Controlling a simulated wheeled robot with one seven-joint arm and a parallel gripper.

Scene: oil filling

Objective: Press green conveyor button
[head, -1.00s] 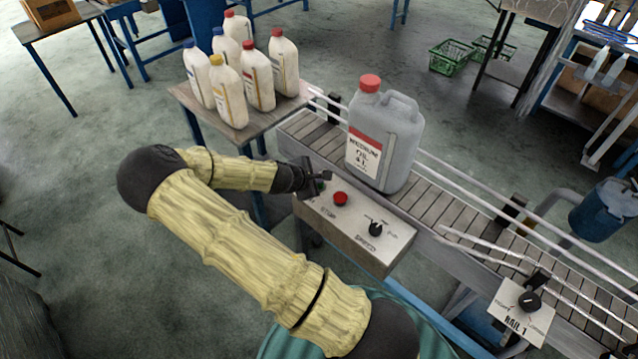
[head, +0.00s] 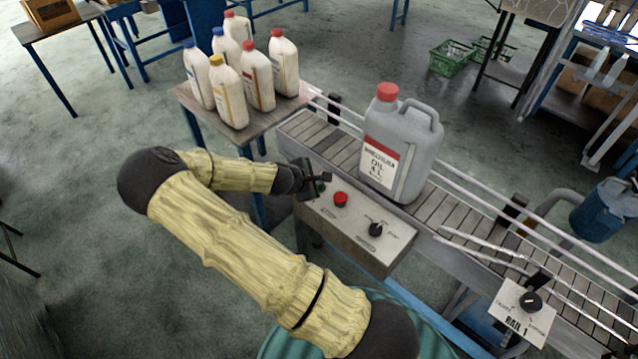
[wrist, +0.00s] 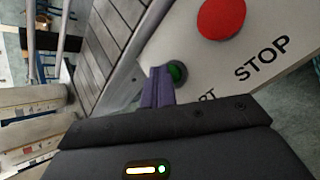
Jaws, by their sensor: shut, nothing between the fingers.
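The green start button (wrist: 177,72) sits on the conveyor's control panel (head: 340,232), beside the red stop button (head: 340,199). In the wrist view the stop button (wrist: 221,16) is larger, to the upper right of the green one. My gripper (head: 322,180) is shut and empty, its fingertips (wrist: 160,80) at the green button and partly covering it. Whether the tips press it or only hover cannot be told. A grey oil canister (head: 400,150) with a red cap stands upright on the conveyor belt (head: 440,206), behind the panel.
A speed knob (head: 376,230) is on the panel's right. A side table (head: 185,92) at the conveyor's left end holds several white bottles (head: 258,76). Guide rails (head: 480,176) run along the belt. A RAIL 1 knob plate (head: 522,312) is farther right.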

